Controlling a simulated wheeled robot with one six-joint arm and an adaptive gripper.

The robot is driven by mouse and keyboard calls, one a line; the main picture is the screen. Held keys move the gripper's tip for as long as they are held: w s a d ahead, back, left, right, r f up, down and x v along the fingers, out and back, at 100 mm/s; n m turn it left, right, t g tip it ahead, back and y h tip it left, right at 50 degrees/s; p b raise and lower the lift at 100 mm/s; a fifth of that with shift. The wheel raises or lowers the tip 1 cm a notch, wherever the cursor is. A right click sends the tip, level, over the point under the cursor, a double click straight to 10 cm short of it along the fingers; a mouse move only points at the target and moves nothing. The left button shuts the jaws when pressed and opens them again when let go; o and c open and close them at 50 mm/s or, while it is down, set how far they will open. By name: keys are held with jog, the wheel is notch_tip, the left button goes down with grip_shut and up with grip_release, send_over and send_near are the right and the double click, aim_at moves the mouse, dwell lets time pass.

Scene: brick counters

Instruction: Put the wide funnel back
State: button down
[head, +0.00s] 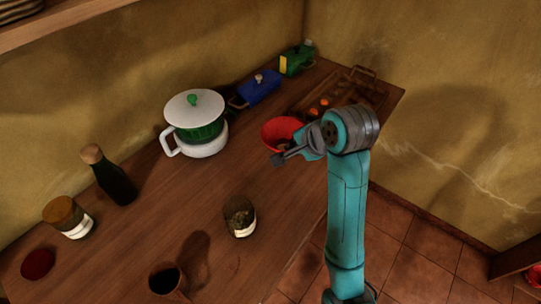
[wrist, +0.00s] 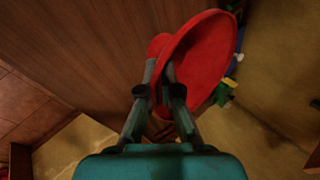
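The wide funnel (head: 279,130) is red, with a broad round mouth, and shows at the right part of the brown counter in the head view. In the wrist view the funnel (wrist: 208,62) fills the upper middle, its rim tilted. My gripper (head: 285,155) is at the funnel's near side. In the wrist view the two fingers of my gripper (wrist: 161,68) are close together with red funnel wall between their tips, so it looks shut on the funnel. Whether the funnel touches the counter is unclear. Its narrow end is mostly hidden.
On the counter (head: 140,225) stand a white-and-green pot (head: 196,108), a blue lidded box (head: 262,88), a green can (head: 296,60), a wooden tray (head: 362,92), a dark bottle (head: 112,180), jars (head: 240,217) and a dark cup (head: 166,280). The middle is fairly clear.

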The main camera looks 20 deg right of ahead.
jog(key=f, duration=0.5)
jog(key=shift+w+a+f, duration=0.1)
jog(key=shift+w+f, duration=0.2)
jog(key=shift+f, duration=2.2)
jog(key=c, duration=1.3)
grip_release()
jog(key=shift+f, duration=0.1)
